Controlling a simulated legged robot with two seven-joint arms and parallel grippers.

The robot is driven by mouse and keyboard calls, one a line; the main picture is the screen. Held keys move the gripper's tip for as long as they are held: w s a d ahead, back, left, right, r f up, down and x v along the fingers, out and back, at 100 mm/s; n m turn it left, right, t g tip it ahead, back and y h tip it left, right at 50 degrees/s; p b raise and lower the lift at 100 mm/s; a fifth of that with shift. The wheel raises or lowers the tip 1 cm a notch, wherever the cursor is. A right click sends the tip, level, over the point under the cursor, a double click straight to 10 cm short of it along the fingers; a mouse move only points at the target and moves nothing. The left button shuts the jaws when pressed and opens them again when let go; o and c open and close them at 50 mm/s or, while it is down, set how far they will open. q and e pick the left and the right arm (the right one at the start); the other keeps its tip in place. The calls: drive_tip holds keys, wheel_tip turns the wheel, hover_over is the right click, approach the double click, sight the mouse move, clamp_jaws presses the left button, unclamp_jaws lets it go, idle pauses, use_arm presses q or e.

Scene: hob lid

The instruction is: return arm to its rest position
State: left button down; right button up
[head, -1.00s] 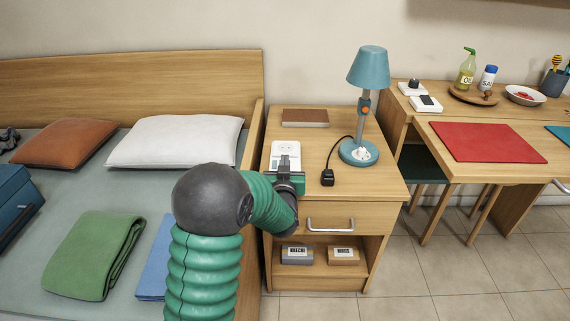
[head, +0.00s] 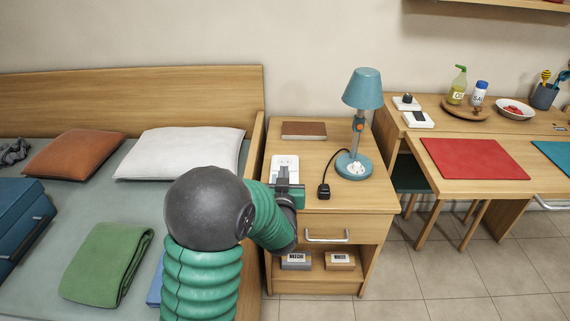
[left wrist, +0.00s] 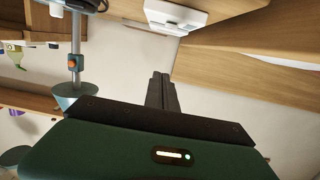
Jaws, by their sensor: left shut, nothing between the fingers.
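My left arm, green and ribbed with a dark round joint, reaches over the bed's right edge to the nightstand. My left gripper (head: 281,177) is shut and empty, in front of the white socket plate (head: 285,164) on the nightstand top (head: 309,196). In the left wrist view its closed fingers (left wrist: 161,90) point toward the white socket plate (left wrist: 180,14), with a gap between them in the picture. My right arm and gripper are not in view.
A blue lamp (head: 363,88) and a black plug (head: 323,191) with its cord stand right of the gripper. A brown book (head: 304,130) lies behind. The bed (head: 140,205) holds pillows, a green towel (head: 107,264) and a blue case.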

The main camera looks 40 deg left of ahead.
use_arm(q)
drive_tip(key=shift+s+d+r, duration=0.25)
drive_tip(key=shift+s+d, duration=0.1)
drive_tip(key=shift+s, duration=0.1)
drive_tip(key=shift+s+d+r, duration=0.2)
drive_tip(key=shift+s+d, duration=0.15)
drive_tip(key=shift+s, duration=0.1)
